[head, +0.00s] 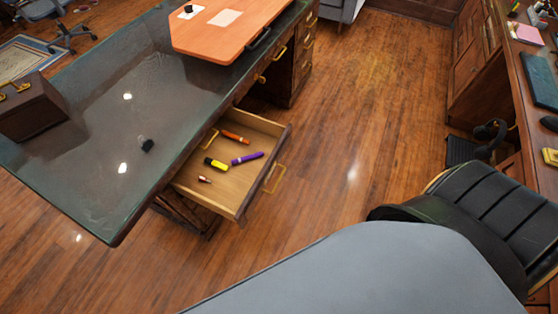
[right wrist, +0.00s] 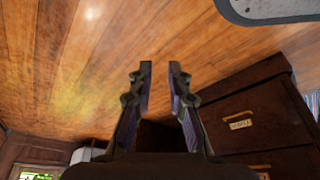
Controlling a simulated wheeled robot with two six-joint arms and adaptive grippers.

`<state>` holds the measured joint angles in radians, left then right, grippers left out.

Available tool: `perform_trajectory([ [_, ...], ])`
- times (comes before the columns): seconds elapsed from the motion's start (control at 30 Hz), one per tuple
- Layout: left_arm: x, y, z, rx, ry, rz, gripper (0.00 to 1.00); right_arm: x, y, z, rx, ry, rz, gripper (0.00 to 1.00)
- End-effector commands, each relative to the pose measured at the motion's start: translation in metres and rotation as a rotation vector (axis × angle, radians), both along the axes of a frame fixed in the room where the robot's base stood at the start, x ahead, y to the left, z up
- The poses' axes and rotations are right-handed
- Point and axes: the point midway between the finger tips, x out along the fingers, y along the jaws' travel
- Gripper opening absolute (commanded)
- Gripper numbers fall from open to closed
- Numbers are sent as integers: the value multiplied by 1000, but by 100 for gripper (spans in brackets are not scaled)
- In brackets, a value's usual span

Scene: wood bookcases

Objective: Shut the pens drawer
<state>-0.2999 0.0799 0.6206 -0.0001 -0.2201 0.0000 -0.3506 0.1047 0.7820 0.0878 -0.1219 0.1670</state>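The pens drawer (head: 231,191) stands pulled out from the desk (head: 95,110) in the head view. It holds an orange marker (head: 235,137), a yellow marker (head: 216,164), a purple marker (head: 247,158) and a small pinkish item (head: 205,179). A brass handle (head: 274,178) is on its front. My right gripper (right wrist: 160,68) shows in the right wrist view, its two fingers apart with nothing between them. Neither gripper shows in the head view, so the drawer front is clear of them. My left gripper is not in view.
An orange board (head: 225,30) and a wooden box (head: 35,105) rest on the desk. A black chair (head: 500,225) stands at the right, by another desk (head: 530,80). The wood floor (head: 365,110) between is free. Dark drawers (right wrist: 245,120) show in the right wrist view.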

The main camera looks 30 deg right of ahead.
Motion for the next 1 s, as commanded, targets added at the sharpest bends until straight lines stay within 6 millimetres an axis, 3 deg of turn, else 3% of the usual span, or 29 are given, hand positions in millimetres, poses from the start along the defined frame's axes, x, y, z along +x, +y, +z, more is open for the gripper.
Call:
perform_trajectory([
  [0.03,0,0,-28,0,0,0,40,42,-7,-3,46,-149,-117,6],
  [0.07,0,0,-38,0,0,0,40,68,-11,6,90,-249,-201,2],
  [0.13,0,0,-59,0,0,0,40,126,-17,42,236,-491,-396,0],
  [0.2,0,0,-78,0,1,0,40,172,-19,91,422,-710,-563,0],
  [0.3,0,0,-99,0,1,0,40,212,-19,164,714,-947,-737,0],
  [0.4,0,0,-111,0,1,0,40,230,-18,224,964,-1090,-841,0],
  [0.53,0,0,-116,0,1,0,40,236,-17,266,1142,-1165,-898,0],
  [0.77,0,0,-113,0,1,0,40,243,-18,276,1174,-1178,-907,0],
  [1.0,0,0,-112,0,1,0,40,286,-23,277,1173,-1180,-905,0],
])
